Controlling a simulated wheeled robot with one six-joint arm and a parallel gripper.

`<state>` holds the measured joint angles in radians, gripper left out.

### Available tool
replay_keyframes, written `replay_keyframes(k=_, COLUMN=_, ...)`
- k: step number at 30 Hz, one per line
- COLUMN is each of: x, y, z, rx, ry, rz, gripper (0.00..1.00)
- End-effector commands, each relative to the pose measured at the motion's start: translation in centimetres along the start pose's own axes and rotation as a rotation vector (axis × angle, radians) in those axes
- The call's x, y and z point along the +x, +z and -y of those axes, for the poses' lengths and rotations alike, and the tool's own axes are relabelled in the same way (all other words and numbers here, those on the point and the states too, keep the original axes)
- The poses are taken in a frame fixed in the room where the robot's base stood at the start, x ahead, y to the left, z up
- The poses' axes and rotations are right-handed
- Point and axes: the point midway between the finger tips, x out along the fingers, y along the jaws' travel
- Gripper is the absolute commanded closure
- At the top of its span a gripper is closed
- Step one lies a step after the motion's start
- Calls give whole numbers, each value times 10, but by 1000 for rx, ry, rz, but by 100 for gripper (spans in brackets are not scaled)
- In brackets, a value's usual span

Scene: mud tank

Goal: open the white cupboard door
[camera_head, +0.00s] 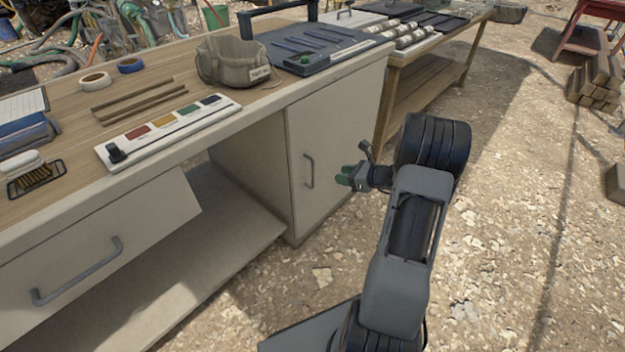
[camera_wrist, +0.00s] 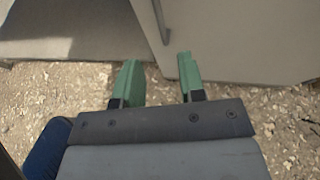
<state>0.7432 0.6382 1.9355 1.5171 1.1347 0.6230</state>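The white cupboard door (camera_head: 334,140) is shut, at the right end of the workbench in the head view. Its grey vertical bar handle (camera_head: 308,171) is near the door's left edge. My gripper (camera_head: 345,176) is in front of the door, a little right of the handle in that picture. In the wrist view, my gripper (camera_wrist: 158,80) has two green fingers spread apart with nothing between them. The handle's lower end (camera_wrist: 163,24) shows beyond the fingertips, between them, apart from both. The door (camera_wrist: 235,40) fills the upper right there.
The bench top (camera_head: 60,190) holds a colour card (camera_head: 165,132), a canvas bag (camera_head: 232,62), tape rolls and a dark case (camera_head: 318,45). A drawer front (camera_head: 100,250) with a handle is at lower left. Gravel ground (camera_head: 500,220) to the right is open. A second table (camera_head: 425,80) stands behind.

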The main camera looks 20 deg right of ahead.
Motion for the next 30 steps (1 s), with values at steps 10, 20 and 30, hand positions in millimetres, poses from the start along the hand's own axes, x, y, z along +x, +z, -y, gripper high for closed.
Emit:
replay_keyframes(k=10, x=67, y=-3, z=-1, rx=-2, ry=4, rz=0, gripper=63)
replay_keyframes(k=20, x=114, y=-2, z=-1, rx=-2, ry=2, rz=0, gripper=63)
replay_keyframes(k=30, x=128, y=0, z=-1, rx=-1, ry=1, rz=0, gripper=63)
